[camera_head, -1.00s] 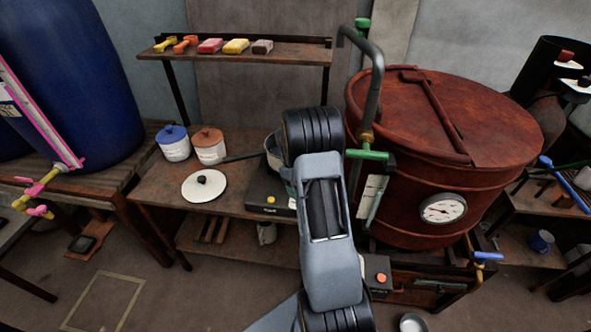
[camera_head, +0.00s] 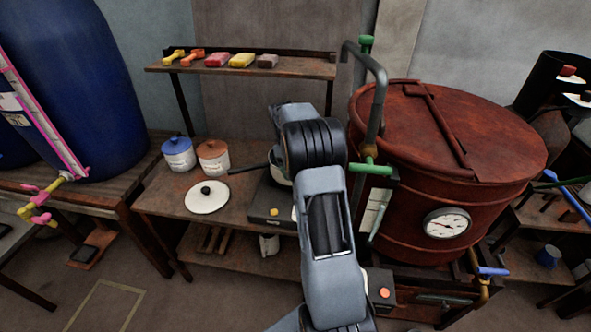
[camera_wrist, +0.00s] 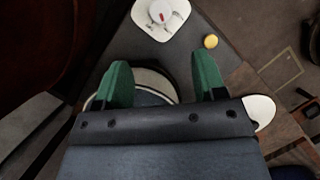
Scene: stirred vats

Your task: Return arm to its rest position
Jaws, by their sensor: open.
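My arm (camera_head: 328,215) stands in the middle of the head view, in front of the hotplate (camera_head: 268,207) and hiding most of the pot (camera_head: 279,168) on it. My gripper does not show in the head view. In the wrist view my gripper (camera_wrist: 163,80) has its two green fingertips wide apart, with nothing between them. Below the fingers a round pale rim, apparently the pot (camera_wrist: 155,80), shows partly behind them. The hotplate's yellow knob (camera_wrist: 211,41) lies just beyond the right finger.
The red vat (camera_head: 440,140), with a bent pipe (camera_head: 378,85) and green handles, stands close to the right of my arm. A shelf (camera_head: 240,68) with several coloured items is behind.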

